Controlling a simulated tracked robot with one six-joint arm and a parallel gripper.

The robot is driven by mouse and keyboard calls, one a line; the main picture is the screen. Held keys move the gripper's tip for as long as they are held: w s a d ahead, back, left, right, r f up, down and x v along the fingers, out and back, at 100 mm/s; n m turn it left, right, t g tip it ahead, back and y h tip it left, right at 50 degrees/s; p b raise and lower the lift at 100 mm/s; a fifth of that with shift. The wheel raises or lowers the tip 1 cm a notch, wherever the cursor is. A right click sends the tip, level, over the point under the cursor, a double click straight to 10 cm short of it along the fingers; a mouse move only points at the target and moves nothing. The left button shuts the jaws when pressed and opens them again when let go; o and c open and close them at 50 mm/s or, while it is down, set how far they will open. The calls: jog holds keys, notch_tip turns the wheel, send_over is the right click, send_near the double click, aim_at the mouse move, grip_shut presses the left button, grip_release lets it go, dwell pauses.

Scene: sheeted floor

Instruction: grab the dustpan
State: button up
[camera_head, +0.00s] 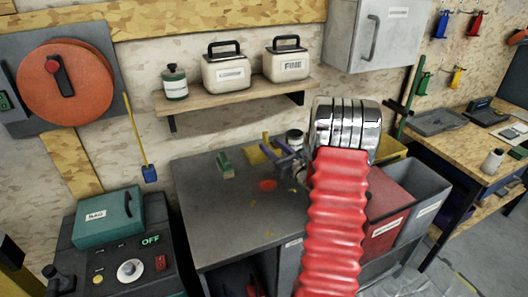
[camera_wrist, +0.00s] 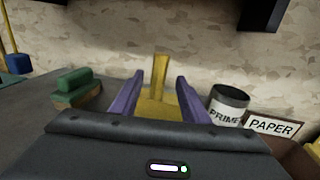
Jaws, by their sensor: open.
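The yellow dustpan (camera_wrist: 160,105) lies on the grey bench top, with its handle pointing away from me and up towards the wall in the wrist view. It also shows in the head view as a small yellow shape (camera_head: 256,155) near the bench's back edge. My gripper (camera_wrist: 160,79) has two purple fingers, spread apart, one on each side of the dustpan. My gripper also shows in the head view (camera_head: 276,146), just right of the dustpan. I cannot tell whether the fingers touch it. My wrist housing hides the dustpan's near part.
A green brush (camera_wrist: 76,86) lies left of the dustpan. A primer can (camera_wrist: 229,106) stands close to the right finger, beside a PAPER label (camera_wrist: 274,127). A shelf (camera_head: 235,92) with canisters hangs above the bench (camera_head: 215,215). The bench's left front is mostly clear.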

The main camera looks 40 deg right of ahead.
aim_at(267, 142)
jog(key=w, duration=0.4)
jog(key=shift+w+d, duration=0.2)
jog(key=shift+w, duration=0.2)
jog(key=shift+c, duration=0.4)
grip_shut()
dwell(0.3)
